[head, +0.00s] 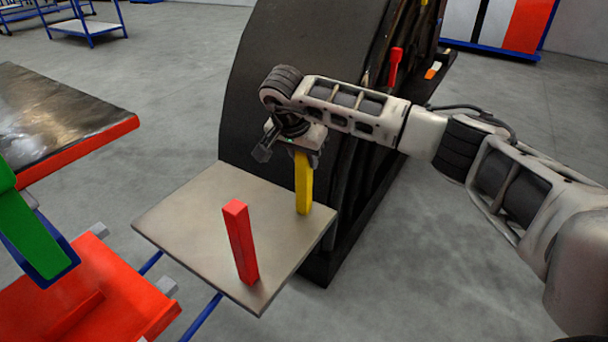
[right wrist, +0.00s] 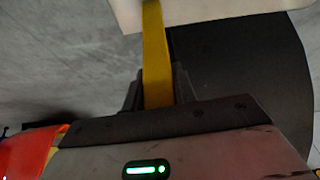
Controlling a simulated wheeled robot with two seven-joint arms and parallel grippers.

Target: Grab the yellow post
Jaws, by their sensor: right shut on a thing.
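The yellow post (head: 303,184) stands upright near the back right corner of a small beige table (head: 185,215). My right gripper (head: 303,152) is above it, pointing down, and is shut on its upper part. In the right wrist view the yellow post (right wrist: 156,60) runs between the two dark fingers (right wrist: 157,88) toward the table edge. The post's top is hidden by the gripper. A red post (head: 241,243) stands upright on the same table, in front and to the left. My left gripper is not in view.
A large dark curved nosecone (head: 270,80) stands directly behind the table, close to my right arm. A red-edged workbench (head: 80,148) is at the left. A red and green structure (head: 100,290) is at the lower left. Grey floor at the right is clear.

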